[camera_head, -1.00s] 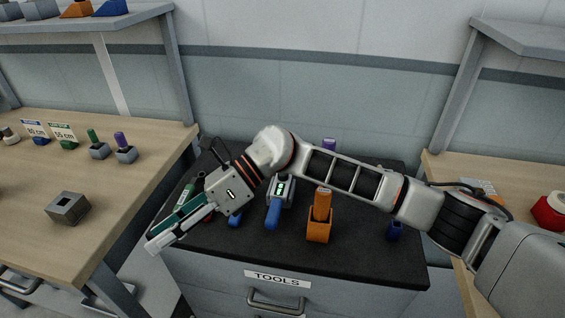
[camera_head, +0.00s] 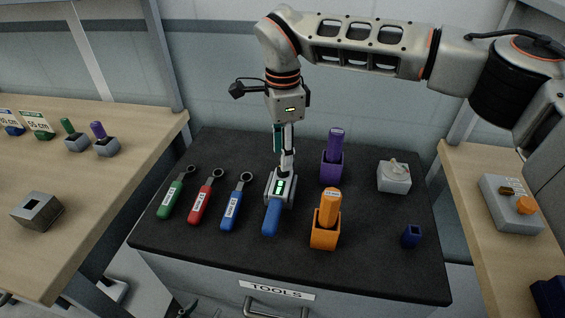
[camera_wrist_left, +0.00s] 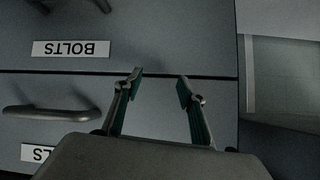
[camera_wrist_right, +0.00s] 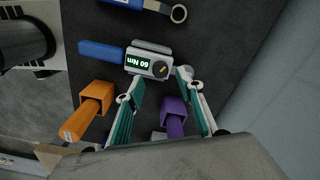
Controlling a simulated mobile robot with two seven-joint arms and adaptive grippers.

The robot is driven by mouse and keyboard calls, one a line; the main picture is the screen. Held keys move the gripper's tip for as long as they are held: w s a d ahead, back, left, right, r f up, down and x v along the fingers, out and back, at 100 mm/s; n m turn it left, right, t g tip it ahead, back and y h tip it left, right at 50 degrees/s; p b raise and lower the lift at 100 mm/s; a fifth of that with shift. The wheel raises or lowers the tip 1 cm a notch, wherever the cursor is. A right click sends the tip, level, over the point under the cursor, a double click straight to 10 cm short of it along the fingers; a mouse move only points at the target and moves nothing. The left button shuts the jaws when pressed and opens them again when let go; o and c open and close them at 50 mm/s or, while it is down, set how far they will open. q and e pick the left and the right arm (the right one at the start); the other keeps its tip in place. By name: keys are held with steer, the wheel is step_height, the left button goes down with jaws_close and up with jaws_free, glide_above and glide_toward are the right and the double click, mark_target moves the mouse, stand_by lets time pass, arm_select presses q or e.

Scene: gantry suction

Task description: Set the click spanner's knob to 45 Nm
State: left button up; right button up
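The click spanner (camera_head: 272,217) lies on the black bench top, blue handle towards the front. Its grey body carries a lit green display (camera_head: 281,187), which reads 60 Nm in the right wrist view (camera_wrist_right: 139,62). A dark knob (camera_wrist_right: 159,69) with a yellow mark sits beside the display. My right gripper (camera_head: 286,168) points down at the far end of the spanner's body. In the right wrist view its fingers (camera_wrist_right: 163,85) are apart and empty, near the knob; contact cannot be told. My left gripper (camera_wrist_left: 158,84) is open and empty before the drawer fronts.
Green (camera_head: 172,198), red (camera_head: 203,203) and blue (camera_head: 233,208) spanners lie left of the click spanner. An orange holder (camera_head: 324,238) and a purple holder (camera_head: 331,172) stand right of it. A grey box (camera_head: 394,178) and small blue holder (camera_head: 411,236) are further right.

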steer(key=shift+f, duration=2.1)
jaws_close()
